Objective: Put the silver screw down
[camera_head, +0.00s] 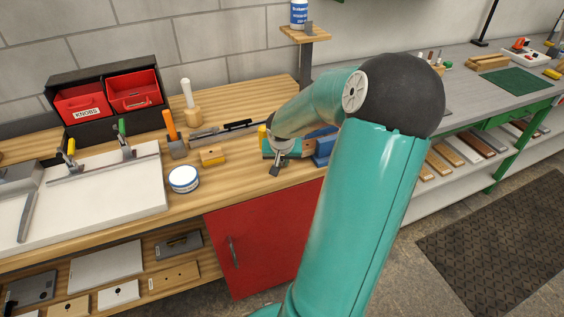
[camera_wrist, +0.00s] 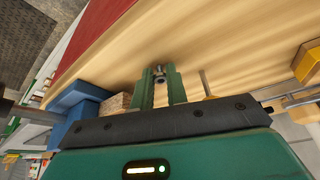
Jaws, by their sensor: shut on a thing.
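The silver screw (camera_wrist: 160,74) is a small grey round-ended piece between my fingertips in the wrist view; most of its length is hidden. My gripper (camera_wrist: 160,82) is shut on it, over the bare wooden bench top (camera_wrist: 200,40). In the head view my gripper (camera_head: 275,168) is over the front part of the bench, beside a blue block-like thing (camera_head: 324,149). I cannot make out the screw there. The gap between screw and wood is hard to judge.
A white board (camera_head: 110,187) lies further left, with red bins (camera_head: 133,90) behind. Bare wood lies along the bench's front edge.

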